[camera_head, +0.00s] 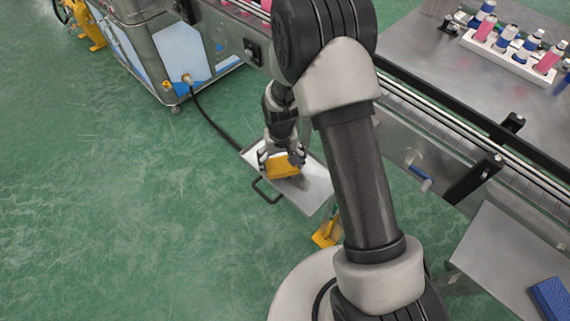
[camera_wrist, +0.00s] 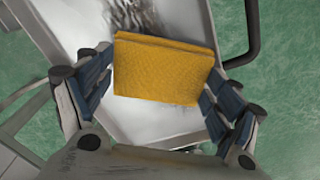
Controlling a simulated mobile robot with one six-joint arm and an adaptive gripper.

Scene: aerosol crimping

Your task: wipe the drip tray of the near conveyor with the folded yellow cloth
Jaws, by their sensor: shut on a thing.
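The folded yellow cloth (camera_head: 281,168) is held in my gripper (camera_head: 281,160), over the drip tray (camera_head: 318,188). The tray is a shallow metal pan with a dark handle at its near left side, beside the conveyor. In the wrist view the cloth (camera_wrist: 165,70) sits between the two fingers of my gripper (camera_wrist: 160,88), which press on its left and right edges. A dark grey smear (camera_wrist: 142,14) shows on the tray floor (camera_wrist: 85,25) beyond the cloth. I cannot tell whether the cloth touches the tray floor. My arm hides part of the scene right of the tray.
The conveyor (camera_head: 430,125) runs diagonally beside the tray. A steel machine cabinet (camera_head: 165,50) stands at the upper left, with a black hose (camera_head: 212,122) leading toward the tray. A white rack (camera_head: 510,58) of pink and blue cans sits upper right. Green floor at left is clear.

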